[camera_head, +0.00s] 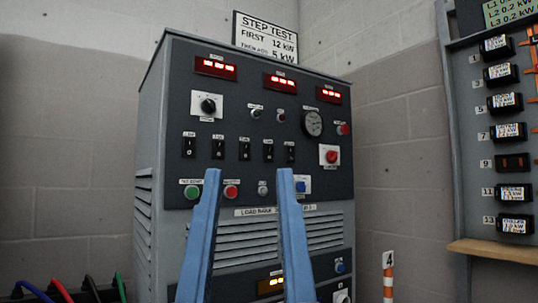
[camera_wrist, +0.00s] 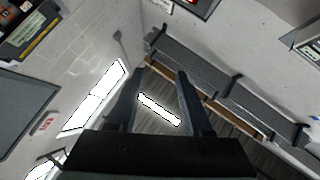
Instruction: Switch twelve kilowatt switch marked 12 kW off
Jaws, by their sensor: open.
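A row of several small black switches (camera_head: 244,149) sits across the middle of the dark panel on the grey load bank cabinet (camera_head: 146,165). Their labels are too small to read, so I cannot tell which one is marked 12 kW or how it is set. My gripper (camera_head: 248,172) shows as two blue fingers pointing up in front of the panel, spread apart with nothing between them. Its tips are below the switch row, and I see no contact with any switch. In the wrist view, my gripper (camera_wrist: 162,71) is open and empty, with room fittings and bright lights beyond.
Green (camera_head: 192,192) and red (camera_head: 231,192) push buttons sit below the switches. A red knob (camera_head: 331,157) and a dial gauge (camera_head: 313,123) are at the right. A breaker board (camera_head: 465,165) stands on the right, and coloured cables (camera_head: 75,290) lie at the lower left.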

